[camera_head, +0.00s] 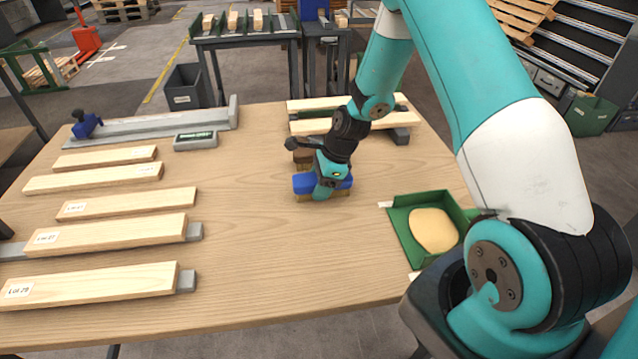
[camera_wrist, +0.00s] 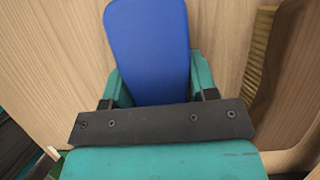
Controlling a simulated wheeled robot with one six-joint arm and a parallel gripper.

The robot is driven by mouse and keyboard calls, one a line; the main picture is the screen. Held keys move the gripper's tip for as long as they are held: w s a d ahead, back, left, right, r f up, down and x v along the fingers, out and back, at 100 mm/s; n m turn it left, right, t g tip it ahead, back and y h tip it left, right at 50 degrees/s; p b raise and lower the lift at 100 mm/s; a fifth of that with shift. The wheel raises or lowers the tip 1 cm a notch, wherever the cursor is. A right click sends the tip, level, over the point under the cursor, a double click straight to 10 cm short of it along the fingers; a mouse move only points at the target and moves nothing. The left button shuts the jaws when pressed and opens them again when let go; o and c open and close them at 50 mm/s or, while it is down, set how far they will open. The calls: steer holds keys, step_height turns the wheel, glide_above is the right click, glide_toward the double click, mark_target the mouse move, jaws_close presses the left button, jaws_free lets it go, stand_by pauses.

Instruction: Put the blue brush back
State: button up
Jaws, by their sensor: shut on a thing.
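The blue brush (camera_head: 304,183) is at the middle of the wooden table in the head view. My gripper (camera_head: 325,188) is over it from above and shut on its blue back. Tan bristles show under the blue body, at or close to the tabletop; I cannot tell whether they touch it. In the wrist view the blue brush (camera_wrist: 148,45) lies between my two teal fingers. A brown brush (camera_head: 303,156) is just behind in the head view. It shows with its bristles at the right of the wrist view (camera_wrist: 262,55).
Several labelled wooden boards (camera_head: 105,235) lie at the left. A green tray (camera_head: 402,222) holding a yellowish pad (camera_head: 433,230) is at the right. Pale planks (camera_head: 385,120) lie at the back, and a small grey device (camera_head: 195,140) at back left. The front middle table is clear.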

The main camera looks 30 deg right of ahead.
steer(key=o, duration=0.9)
steer(key=b+v, duration=0.1)
steer(key=v, duration=1)
steer(key=shift+d+r, duration=0.1)
steer(key=shift+r, duration=0.3)
steer(key=s+a+r+n+g, duration=0.1)
steer(key=s+a+r+n, duration=0.45)
steer(key=a+n, duration=0.25)
steer(key=s+a+r+n, duration=0.5)
steer(key=a+r+n, duration=0.1)
steer(key=a+n, duration=0.2)
steer(key=s+a+r+n, duration=0.1)
steer(key=s+a+n, duration=0.1)
steer(key=s+n, duration=0.5)
steer(key=s+a+r+n, duration=0.2)
steer(key=s+a+n, duration=0.1)
steer(key=s+n, duration=0.3)
steer(key=shift+s+a+r+n+g, duration=0.2)
steer(key=shift+s+r+n+g, duration=0.05)
steer(key=shift+s+n+g, duration=0.2)
